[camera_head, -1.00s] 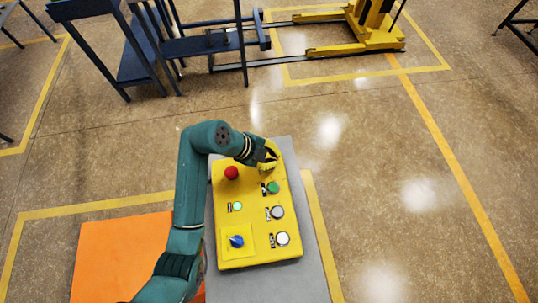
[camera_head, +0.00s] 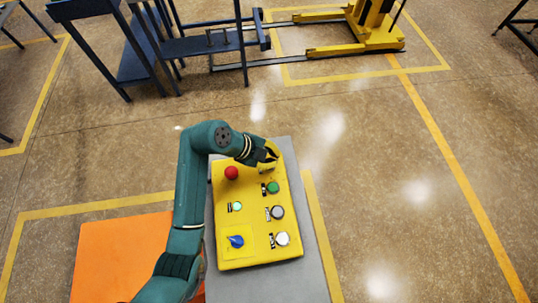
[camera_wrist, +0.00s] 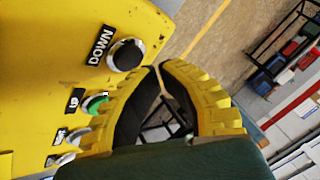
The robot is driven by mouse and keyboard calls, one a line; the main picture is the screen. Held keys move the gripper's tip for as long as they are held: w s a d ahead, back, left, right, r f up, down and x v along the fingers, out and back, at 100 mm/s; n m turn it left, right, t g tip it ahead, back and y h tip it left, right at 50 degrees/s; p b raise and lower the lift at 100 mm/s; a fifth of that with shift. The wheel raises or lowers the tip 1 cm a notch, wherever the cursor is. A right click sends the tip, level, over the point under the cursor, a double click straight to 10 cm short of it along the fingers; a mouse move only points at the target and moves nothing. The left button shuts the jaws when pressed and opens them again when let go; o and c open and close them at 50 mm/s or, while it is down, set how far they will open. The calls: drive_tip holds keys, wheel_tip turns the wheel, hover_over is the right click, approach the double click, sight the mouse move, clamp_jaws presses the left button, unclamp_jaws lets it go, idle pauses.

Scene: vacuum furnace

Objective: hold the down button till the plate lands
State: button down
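The yellow control panel (camera_head: 231,258) lies below my arm. A green button (camera_wrist: 96,103) sits by the label "UP". In the head view my gripper (camera_head: 270,166) is over the panel's far right corner and hides the down button. In the wrist view my gripper's (camera_wrist: 158,68) yellow-and-black fingertips come together just right of the down button, with nothing held between them. I cannot tell whether they touch it. I cannot make out the plate.
The panel also carries a red mushroom button (camera_head: 231,173), a blue knob (camera_head: 236,241), and grey (camera_head: 277,212) and white (camera_head: 282,239) buttons. A dark blue frame (camera_head: 200,45) and a yellow wheeled machine (camera_head: 370,38) stand beyond. The floor right of the panel is clear.

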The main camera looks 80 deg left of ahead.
drive_tip(key=shift+f, duration=0.15)
drive_tip(key=shift+f+b, duration=0.3)
